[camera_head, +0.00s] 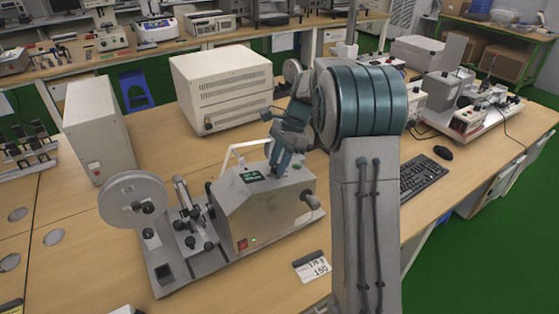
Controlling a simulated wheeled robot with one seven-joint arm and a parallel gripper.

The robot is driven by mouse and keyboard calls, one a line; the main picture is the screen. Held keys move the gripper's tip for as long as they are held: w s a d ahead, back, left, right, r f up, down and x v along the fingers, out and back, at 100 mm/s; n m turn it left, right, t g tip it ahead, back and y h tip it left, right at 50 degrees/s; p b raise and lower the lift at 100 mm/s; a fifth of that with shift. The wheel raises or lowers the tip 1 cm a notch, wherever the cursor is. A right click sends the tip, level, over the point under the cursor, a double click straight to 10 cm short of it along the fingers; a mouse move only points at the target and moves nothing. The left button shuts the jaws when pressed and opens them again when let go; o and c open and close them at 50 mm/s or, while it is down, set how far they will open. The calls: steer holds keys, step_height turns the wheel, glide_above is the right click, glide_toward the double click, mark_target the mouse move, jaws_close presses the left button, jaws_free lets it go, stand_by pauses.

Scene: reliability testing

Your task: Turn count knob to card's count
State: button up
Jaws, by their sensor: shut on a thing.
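A grey bench machine (262,212) stands on the wooden table, with a dark display with green text (251,177) on its sloped top. My gripper (279,165) reaches down to the machine's top, to the right of the display. Its fingers are shut on the count knob, which they hide; its pointer and setting cannot be read. A white card (313,267) lies on the table in front of the machine. Its lower line looks like 150; the upper line is too small to read surely. The display's digits are also too small to read.
A white handle (243,147) arches over the machine's top near my gripper. A reel (133,199) and small posts stand at left. A large beige box (222,87) is behind; a keyboard (421,179) is at right. Table around the card is mostly clear.

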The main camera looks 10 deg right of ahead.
steer(key=n+p, duration=0.1)
steer(key=n, duration=0.3)
steer(key=shift+w+r+n+g+h+p, duration=0.1)
steer(key=shift+r+n+g+h+p, duration=0.05)
steer(key=shift+n+g+h+p, duration=0.45)
steer(key=shift+n+p, duration=0.2)
steer(key=shift+n, duration=1.8)
steer(key=o, duration=1)
steer(key=shift+c, duration=0.2)
steer(key=v, duration=1.3)
steer(key=shift+w+r, duration=0.15)
steer(key=shift+r, duration=0.15)
